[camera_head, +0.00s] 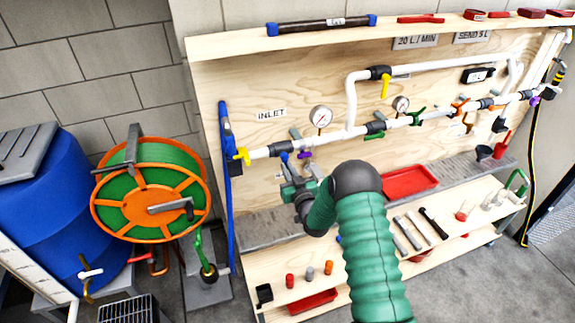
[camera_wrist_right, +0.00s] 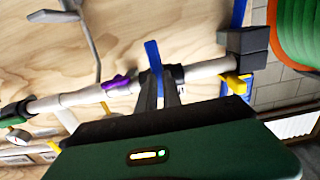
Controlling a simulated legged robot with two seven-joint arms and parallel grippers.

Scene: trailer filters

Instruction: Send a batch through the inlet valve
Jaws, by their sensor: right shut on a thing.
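The INLET label (camera_head: 271,113) is on the plywood panel above the left end of the white pipe (camera_head: 258,153). A yellow valve handle (camera_head: 242,155) is at the pipe's left end and also shows in the wrist view (camera_wrist_right: 236,84). A blue valve handle (camera_wrist_right: 153,54) stands between my right fingers, and its tip shows in the head view (camera_head: 284,157). A purple handle (camera_head: 305,155) is just right of it. My right gripper (camera_head: 288,171) is shut on the blue handle, with its fingertips (camera_wrist_right: 160,80) at the pipe. My left gripper is not in view.
A pressure gauge (camera_head: 320,116) and more valves, including a green handle (camera_head: 417,116), are along the pipe. A hose reel (camera_head: 150,195) and blue barrel (camera_head: 45,205) stand left. A red tray (camera_head: 408,182) and loose tools lie on shelves below.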

